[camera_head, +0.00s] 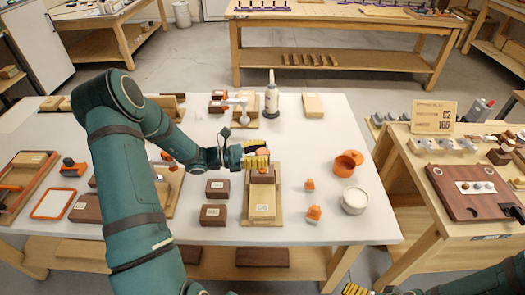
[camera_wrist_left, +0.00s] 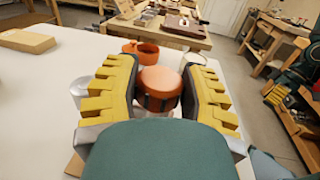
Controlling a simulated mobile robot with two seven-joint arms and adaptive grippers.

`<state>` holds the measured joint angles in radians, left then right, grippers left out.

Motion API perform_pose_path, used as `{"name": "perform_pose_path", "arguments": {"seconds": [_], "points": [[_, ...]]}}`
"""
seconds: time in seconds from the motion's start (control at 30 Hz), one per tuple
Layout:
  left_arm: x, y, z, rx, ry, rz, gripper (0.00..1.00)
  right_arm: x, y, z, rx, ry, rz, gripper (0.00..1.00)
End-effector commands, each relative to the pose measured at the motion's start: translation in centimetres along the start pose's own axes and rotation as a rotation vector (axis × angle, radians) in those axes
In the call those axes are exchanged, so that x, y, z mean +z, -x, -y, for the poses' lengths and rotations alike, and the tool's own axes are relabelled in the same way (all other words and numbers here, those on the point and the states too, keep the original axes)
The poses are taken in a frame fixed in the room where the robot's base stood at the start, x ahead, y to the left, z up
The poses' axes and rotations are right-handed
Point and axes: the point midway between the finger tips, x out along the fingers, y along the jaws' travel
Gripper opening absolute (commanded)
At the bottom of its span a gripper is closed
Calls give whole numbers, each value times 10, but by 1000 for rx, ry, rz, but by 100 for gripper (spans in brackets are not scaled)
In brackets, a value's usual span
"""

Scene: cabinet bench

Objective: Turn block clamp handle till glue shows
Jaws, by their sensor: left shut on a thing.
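The block clamp's light wooden board (camera_head: 263,203) lies on the white table, with a dark brown block (camera_head: 262,176) at its far end. My left gripper (camera_head: 256,158) is right above that block. In the left wrist view, my left gripper's yellow fingers close from both sides on a round orange handle (camera_wrist_left: 161,82). In the head view the fingers mostly hide this handle. I cannot make out any glue at the joint. My right gripper (camera_head: 354,288) shows only as yellow fingers at the bottom edge; its opening is unclear.
A bottle (camera_head: 271,98) stands behind the clamp. To its right are small orange clamps (camera_head: 313,214), an orange pot (camera_head: 345,166) and a white-topped jar (camera_head: 354,201). Two dark blocks (camera_head: 214,214) lie left. A side bench (camera_head: 440,172) holds a sign and parts.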

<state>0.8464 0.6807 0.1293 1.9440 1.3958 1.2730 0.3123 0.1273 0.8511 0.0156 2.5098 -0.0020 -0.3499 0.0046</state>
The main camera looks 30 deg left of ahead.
Motion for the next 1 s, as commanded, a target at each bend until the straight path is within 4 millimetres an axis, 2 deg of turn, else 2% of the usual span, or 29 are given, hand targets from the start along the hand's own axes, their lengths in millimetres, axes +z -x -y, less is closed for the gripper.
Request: {"name": "perform_pose_path", "arguments": {"seconds": [0.23, 0.63, 0.67, 0.73, 1.0], "points": [[0, -1, 0, -61, 1, 1, 8, 0, 2, 1, 0, 0, 2, 100], [0, -1, 0, -69, 0, 2, 8, 0, 2, 1, 0, 0, 2, 100], [0, -1, 0, -69, 0, 2, 50, 0, 2, 1, 0, 0, 2, 100], [0, -1, 0, -69, 0, 2, 74, 0, 2, 1, 0, 0, 2, 100], [0, 0, 0, -67, 0, 1, 76, 0, 2, 1, 0, 0, 2, 100]]}}
